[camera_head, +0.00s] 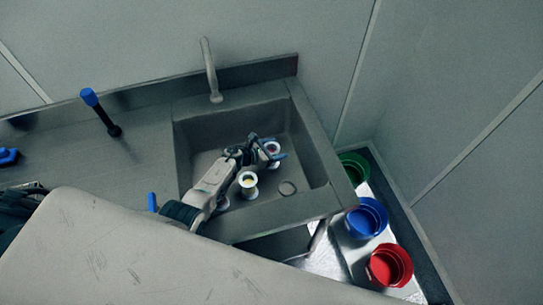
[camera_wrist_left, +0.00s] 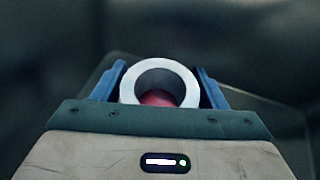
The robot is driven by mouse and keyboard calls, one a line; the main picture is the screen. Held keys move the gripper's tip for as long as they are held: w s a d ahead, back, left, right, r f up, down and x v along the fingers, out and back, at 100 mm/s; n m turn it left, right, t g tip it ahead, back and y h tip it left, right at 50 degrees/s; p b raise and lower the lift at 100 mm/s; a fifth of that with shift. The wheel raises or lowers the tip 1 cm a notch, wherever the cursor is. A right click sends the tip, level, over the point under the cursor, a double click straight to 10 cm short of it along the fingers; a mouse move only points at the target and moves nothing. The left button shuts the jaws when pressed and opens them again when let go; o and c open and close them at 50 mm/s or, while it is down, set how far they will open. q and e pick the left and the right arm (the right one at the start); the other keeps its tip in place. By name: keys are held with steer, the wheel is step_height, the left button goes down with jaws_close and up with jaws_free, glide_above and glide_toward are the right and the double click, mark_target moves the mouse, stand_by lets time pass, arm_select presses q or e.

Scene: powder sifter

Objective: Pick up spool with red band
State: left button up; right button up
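A white spool with red at its core (camera_head: 272,147) stands in the sink near its back right. My left gripper (camera_head: 267,147) reaches into the sink, with its blue fingers on either side of this spool. In the left wrist view, the spool's round white flange (camera_wrist_left: 128,82) lies between the two fingers, with red showing through the ring. The fingers look spread a little wider than the flange; contact is not clear. A second white spool with a yellow centre (camera_head: 248,184) stands nearer the sink's front. Another white spool (camera_head: 223,203) is partly hidden by my left arm.
The sink (camera_head: 310,165) has raised walls, a drain (camera_head: 287,188) and a faucet (camera_head: 211,72) behind it. Green (camera_head: 354,167), blue (camera_head: 367,217) and red (camera_head: 390,264) containers stand at the right. A blue-topped black post (camera_head: 101,112) is on the left counter.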

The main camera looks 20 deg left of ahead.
arm_select(q)
steer(key=c, duration=0.7)
steer(key=shift+c, duration=0.3)
steer(key=shift+r, duration=0.15)
